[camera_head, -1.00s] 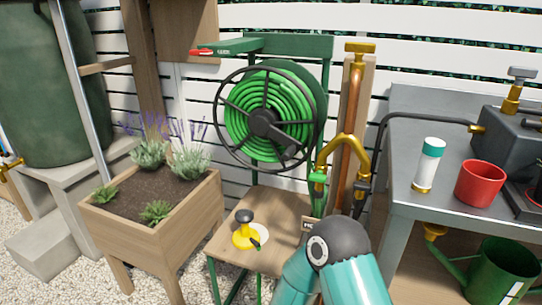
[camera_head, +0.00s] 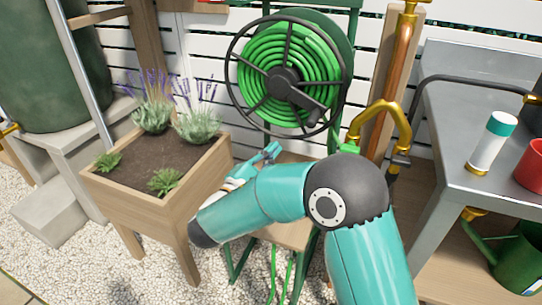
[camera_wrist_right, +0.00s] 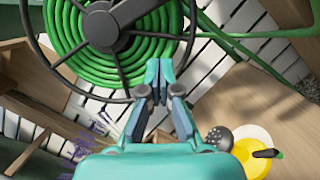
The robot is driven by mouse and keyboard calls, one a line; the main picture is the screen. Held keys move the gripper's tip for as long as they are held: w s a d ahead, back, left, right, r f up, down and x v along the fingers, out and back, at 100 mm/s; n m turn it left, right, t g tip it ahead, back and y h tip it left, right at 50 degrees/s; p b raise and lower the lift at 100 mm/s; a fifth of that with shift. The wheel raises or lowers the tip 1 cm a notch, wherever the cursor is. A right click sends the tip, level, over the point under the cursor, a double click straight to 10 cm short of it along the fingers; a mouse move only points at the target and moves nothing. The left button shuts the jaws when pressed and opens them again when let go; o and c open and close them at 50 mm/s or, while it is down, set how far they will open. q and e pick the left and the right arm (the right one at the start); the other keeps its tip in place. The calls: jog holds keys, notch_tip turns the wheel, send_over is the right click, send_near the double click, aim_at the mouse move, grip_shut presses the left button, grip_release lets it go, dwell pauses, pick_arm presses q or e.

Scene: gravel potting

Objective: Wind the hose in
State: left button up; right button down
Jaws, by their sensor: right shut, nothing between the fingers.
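The green hose (camera_head: 258,72) lies coiled on the reel, behind a black spoked wheel (camera_head: 232,91) with a dark crank arm at its lower right. The coil (camera_wrist_right: 70,38) and wheel rim (camera_wrist_right: 52,72) also fill the upper left of the right wrist view. Thin green strands hang below the wooden shelf; I cannot tell whether they are hose. My right gripper (camera_head: 271,151) is below the wheel, its fingers pointing up toward it. In the right wrist view my right gripper (camera_wrist_right: 159,72) is shut and empty, fingertips near the lower rim. Contact is unclear. My left gripper is out of view.
A wooden planter (camera_head: 150,205) stands close on the left of my right arm. A brass tap pipe (camera_head: 377,110) rises right of the reel. A grey bench (camera_head: 440,150) holds a white bottle (camera_head: 492,145) and red pot (camera_head: 531,165). A yellow item (camera_wrist_right: 252,160) sits on the shelf.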

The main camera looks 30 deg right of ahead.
jog(key=w+d+r+b, duration=0.1)
jog(key=d+r+b, duration=0.1)
jog(key=d, duration=0.6)
jog(key=shift+d+r+b, duration=0.2)
jog(key=shift+r+b, duration=0.1)
jog(key=shift+r, duration=0.4)
jog(key=shift+a+r, duration=0.1)
